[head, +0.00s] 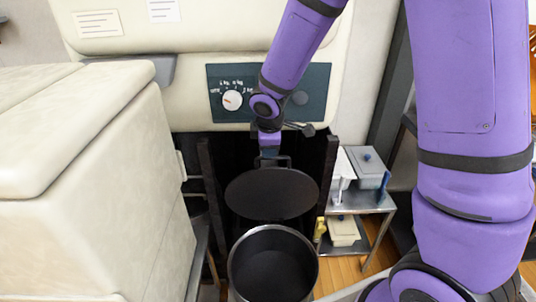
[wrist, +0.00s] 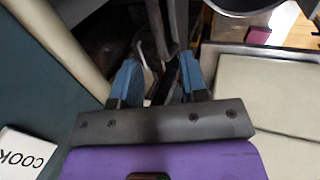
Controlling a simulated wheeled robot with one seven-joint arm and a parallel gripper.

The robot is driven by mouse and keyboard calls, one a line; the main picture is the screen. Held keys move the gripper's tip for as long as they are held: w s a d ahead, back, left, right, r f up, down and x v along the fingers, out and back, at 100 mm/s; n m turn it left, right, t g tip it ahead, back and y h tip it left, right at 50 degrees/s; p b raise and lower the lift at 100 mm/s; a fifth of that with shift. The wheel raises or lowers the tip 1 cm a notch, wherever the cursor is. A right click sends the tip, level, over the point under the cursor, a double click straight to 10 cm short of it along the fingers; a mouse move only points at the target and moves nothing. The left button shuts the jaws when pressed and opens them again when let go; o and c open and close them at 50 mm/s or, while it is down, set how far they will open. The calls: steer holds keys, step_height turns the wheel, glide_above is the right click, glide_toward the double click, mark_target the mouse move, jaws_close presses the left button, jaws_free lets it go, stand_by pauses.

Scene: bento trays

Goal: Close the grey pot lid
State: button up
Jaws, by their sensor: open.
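The pot (head: 233,267) stands at the bottom middle of the head view, its dark round mouth uncovered. Its lid (head: 271,196), a dark disc, stands tilted up behind the mouth, with a small handle (head: 287,160) at its top edge. My gripper (head: 269,152) is just above the lid's top edge, at the handle. In the wrist view my gripper (wrist: 158,78) shows two blue fingers, spread apart. Thin grey bars lie between and beyond them; I cannot tell whether they are the handle or touch the fingers. The fingertips are too small to make out in the head view.
Dark upright posts (head: 326,175) flank the lid. A control panel with a white knob (head: 232,100) is behind my arm. A cream cabinet (head: 95,190) fills the left. A metal shelf (head: 362,202) with containers stands at the right.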

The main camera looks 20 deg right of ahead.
glide_above(269, 167)
steer(key=shift+f, duration=2.3)
jaws_close()
